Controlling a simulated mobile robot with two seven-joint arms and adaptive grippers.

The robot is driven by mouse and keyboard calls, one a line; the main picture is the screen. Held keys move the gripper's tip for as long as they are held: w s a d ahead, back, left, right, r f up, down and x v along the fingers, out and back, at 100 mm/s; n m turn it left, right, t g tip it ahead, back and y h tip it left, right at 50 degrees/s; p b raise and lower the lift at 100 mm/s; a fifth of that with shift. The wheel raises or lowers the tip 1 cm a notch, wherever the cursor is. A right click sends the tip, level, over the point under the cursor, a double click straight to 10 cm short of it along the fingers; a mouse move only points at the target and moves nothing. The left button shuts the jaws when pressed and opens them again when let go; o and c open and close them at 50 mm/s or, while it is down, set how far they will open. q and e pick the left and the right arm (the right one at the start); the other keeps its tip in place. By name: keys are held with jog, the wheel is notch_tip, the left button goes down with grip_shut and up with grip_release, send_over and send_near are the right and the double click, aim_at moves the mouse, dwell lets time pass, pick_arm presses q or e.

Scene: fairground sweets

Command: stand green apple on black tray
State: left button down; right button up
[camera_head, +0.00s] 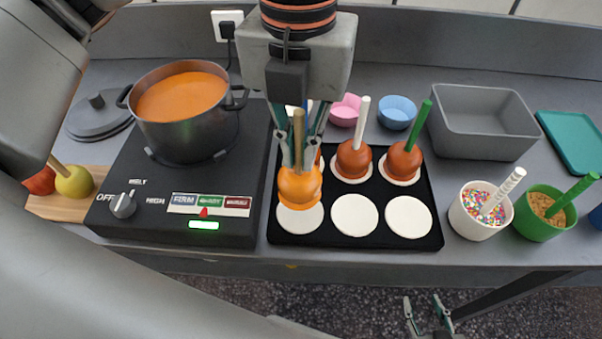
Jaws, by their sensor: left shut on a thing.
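My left gripper (301,160) points down over the black tray (327,240), shut on the wooden stick of an orange-coated apple (300,188). This apple hangs upright over the front-left white disc (287,220); I cannot tell whether it touches it. The coating hides its skin colour. A yellow-green apple (74,183) with a stick lies on the wooden board (60,207) at the left, beside a red apple (40,181). My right gripper (427,312) is open and empty at the bottom edge, below the counter front.
Coated apples with a white stick (353,160) and a green stick (404,161) stand in the tray's back row; another is mostly hidden behind my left gripper. The front-middle disc (354,215) and front-right disc (394,215) are bare. A caramel pot (186,110) stands left, topping cups (478,212) right.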

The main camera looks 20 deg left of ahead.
aim_at(299, 113)
pick_arm(q)
jog(key=shift+f+b, duration=0.3)
jog(key=shift+f, duration=2.75)
jog(key=shift+f, duration=0.15)
jog(key=c, duration=2.1)
grip_release()
jog(key=shift+c, duration=0.2)
notch_tip(299, 113, up, 12)
jog(key=shift+r+p, duration=0.15)
jog(key=shift+p, duration=0.5)
